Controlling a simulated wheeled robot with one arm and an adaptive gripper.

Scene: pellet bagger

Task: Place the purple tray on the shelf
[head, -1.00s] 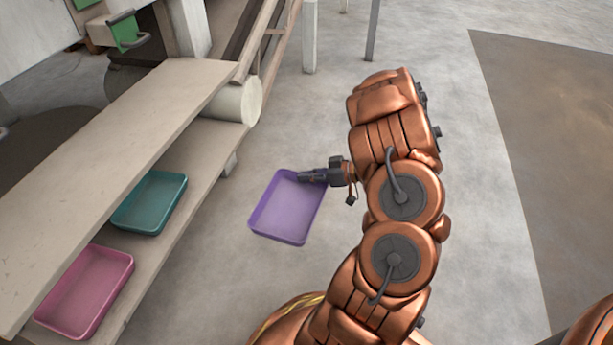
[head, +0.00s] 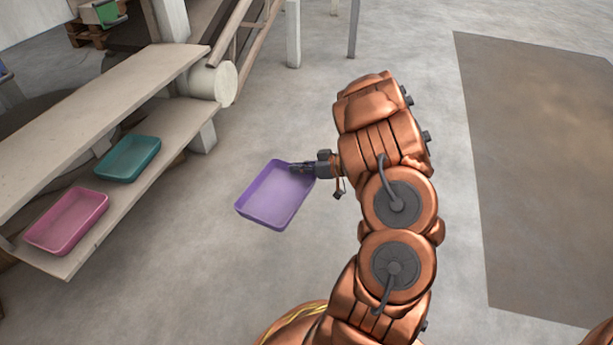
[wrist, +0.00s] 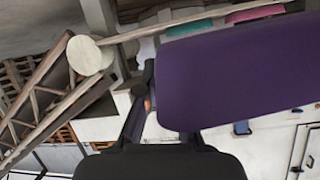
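The purple tray (head: 272,200) hangs in the air in the head view, held by its upper right rim in my gripper (head: 298,168). Its open side faces up toward the head camera. In the wrist view the purple tray (wrist: 235,75) fills much of the right side, and my gripper (wrist: 150,105) shows at its left edge, with part of the fingers hidden. The shelf (head: 165,140) is the lower board at the left, apart from the tray. It bears a teal tray (head: 128,158) and a pink tray (head: 66,220).
An upper board (head: 95,110) overhangs the back of the shelf. A pale roller (head: 214,82) and a post (head: 203,137) stand at its far end. The shelf looks bare beyond the teal tray. Open concrete floor (head: 190,270) lies between me and the shelf.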

